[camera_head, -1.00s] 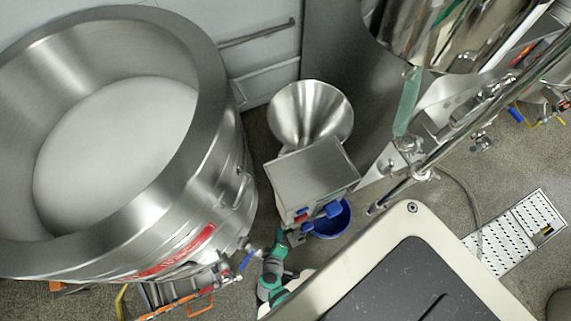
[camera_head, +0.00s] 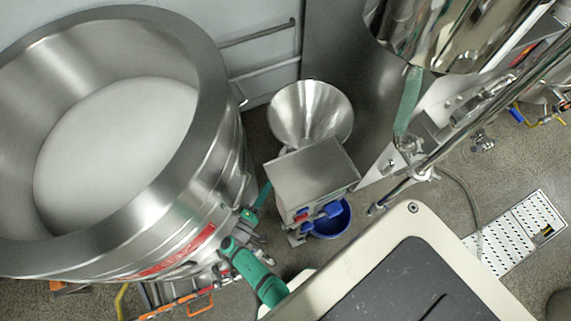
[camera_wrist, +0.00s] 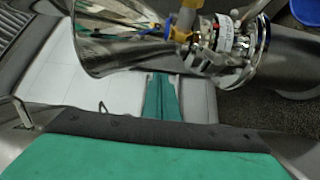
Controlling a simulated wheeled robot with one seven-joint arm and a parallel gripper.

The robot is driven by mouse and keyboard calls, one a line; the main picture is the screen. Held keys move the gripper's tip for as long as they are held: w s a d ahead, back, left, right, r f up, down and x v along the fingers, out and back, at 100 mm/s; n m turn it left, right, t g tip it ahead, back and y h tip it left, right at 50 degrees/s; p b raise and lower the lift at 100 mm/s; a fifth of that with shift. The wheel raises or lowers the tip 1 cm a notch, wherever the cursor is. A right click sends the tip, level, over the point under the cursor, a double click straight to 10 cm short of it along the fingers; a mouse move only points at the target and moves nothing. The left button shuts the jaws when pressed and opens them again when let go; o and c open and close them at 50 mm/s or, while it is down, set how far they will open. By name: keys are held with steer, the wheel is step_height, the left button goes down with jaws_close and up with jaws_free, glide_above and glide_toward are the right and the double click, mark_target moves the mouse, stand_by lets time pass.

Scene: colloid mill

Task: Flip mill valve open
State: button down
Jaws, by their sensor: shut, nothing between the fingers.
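The colloid mill stands in the middle of the head view, with a steel funnel (camera_head: 310,115) above a box-shaped steel housing (camera_head: 312,175). Blue and red parts (camera_head: 325,212) show at its lower front; I cannot tell which is the valve lever. My gripper (camera_head: 265,188) is left of the housing, in the gap beside the large vat. In the wrist view my teal fingers (camera_wrist: 162,80) are shut and empty, just below a shiny steel cone (camera_wrist: 120,40). A clamped fitting (camera_wrist: 215,45) with a yellowish stem (camera_wrist: 186,18) is to their right; contact is unclear.
A large steel vat (camera_head: 212,120) fills the left side, close to my arm. A blue bowl (camera_head: 338,222) sits by the mill. A polished vessel (camera_head: 430,35) and pipes stand at the upper right. A floor drain grate (camera_head: 520,230) lies at the right.

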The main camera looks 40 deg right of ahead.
steer(key=shift+d, duration=0.1)
steer(key=d, duration=0.9)
steer(key=shift+d, duration=0.15)
stand_by(0.5)
